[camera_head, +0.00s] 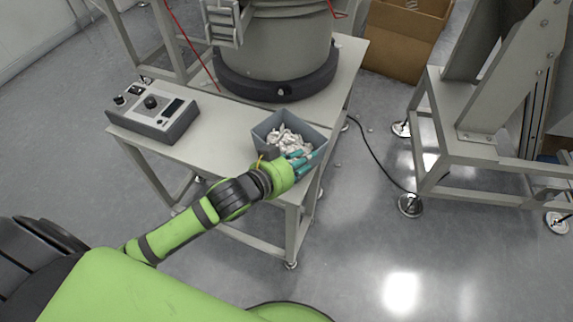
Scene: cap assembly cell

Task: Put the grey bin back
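The grey bin (262,130) stands upright at the front right corner of the light grey table (216,143). It holds several whitish metallic parts (285,139). My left gripper (304,161) is at the bin's near right corner, with its teal fingers by the near wall. The green wrist hides part of that wall, and I cannot tell whether the fingers are shut on it. My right gripper does not show.
A control box (153,112) with knobs sits on the table's left. A large round feeder (275,50) stands behind the bin. A cardboard box (404,38) is at the back. A grey metal frame (490,150) stands at right, and a black cable (372,152) crosses the floor.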

